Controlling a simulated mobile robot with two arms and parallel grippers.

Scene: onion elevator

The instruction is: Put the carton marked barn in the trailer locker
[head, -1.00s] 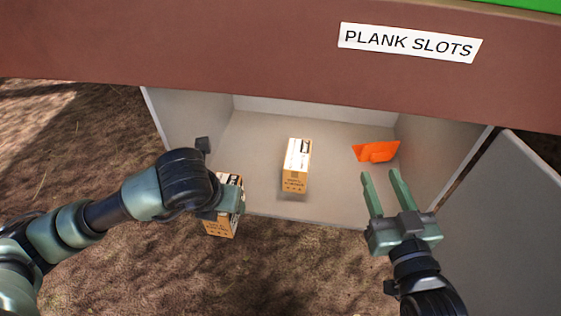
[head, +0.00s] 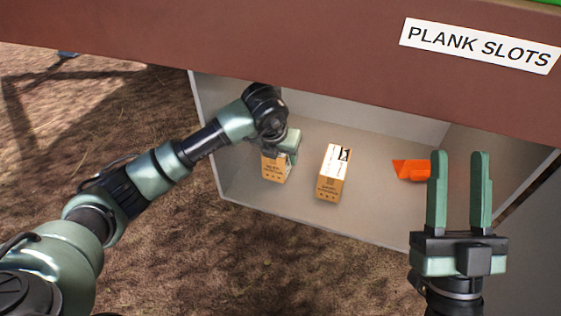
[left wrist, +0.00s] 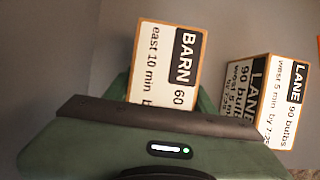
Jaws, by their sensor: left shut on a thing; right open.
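The carton marked BARN (left wrist: 167,65) is in my left gripper, its label facing the left wrist camera. In the head view the barn carton (head: 275,168) shows partly below my left gripper (head: 288,145), which is shut on it. The carton is inside the grey open locker (head: 235,185), at its left side. I cannot tell whether it touches the locker floor. My right gripper (head: 458,190) is open and empty, in front of the locker's right part.
A carton marked LANE (left wrist: 270,95) stands just right of the barn carton; it also shows in the head view (head: 330,185). An orange object (head: 410,170) lies further right in the locker. A brown panel labelled PLANK SLOTS (head: 480,45) overhangs the opening.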

